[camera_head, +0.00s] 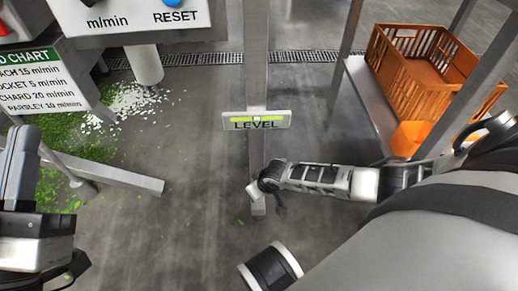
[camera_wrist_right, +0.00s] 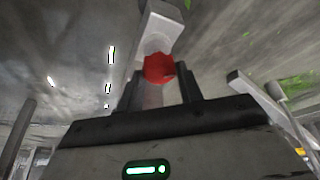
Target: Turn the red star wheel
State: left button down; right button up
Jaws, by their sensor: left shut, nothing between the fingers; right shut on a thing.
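The red star wheel (camera_wrist_right: 159,68) shows in the right wrist view as a small red rounded piece between the fingers. My right gripper (camera_wrist_right: 160,92) is shut on it. A pale grey block (camera_wrist_right: 158,32) lies just beyond the red piece. In the head view my right arm reaches in from the right to the lower end of the grey post (camera_head: 257,75); the red wheel cannot be seen there. My left gripper (camera_head: 74,268) is at the lower left corner, partly cut off, shut and empty, far from the post.
A LEVEL sign (camera_head: 257,120) is fixed across the post. A panel with a blue RESET button (camera_head: 172,3) and a chart board (camera_head: 42,80) stand at the left, above spilled greens (camera_head: 62,140). An orange-brown crate (camera_head: 398,75) sits on a rack at the right.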

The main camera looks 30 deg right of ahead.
jog(key=m+p, duration=0.1)
jog(key=m+h+p, duration=0.1)
jog(key=m+p, duration=0.1)
jog(key=shift+a+r+m, duration=0.1)
jog(key=shift+a+m, duration=0.15)
jog(key=shift+m, duration=0.05)
jog(key=shift+m+h, duration=0.3)
jog(key=shift+m, duration=0.1)
jog(key=shift+m+g+h+p, duration=0.3)
jog(key=shift+m+h, duration=0.1)
jog(key=shift+m, duration=0.5)
pick_arm(q)
notch_tip(320, 180, down, 7)
jog(key=s+n+g+y, duration=0.1)
jog(key=n+g+y, duration=0.2)
jog(key=n+g, duration=0.1)
jog(key=shift+s+d+n, duration=0.3)
jog(key=shift+d+n, duration=0.1)
jog(key=shift+n, duration=0.5)
pick_arm(e)
jog(key=shift+m, duration=0.3)
jog(key=o, duration=0.7)
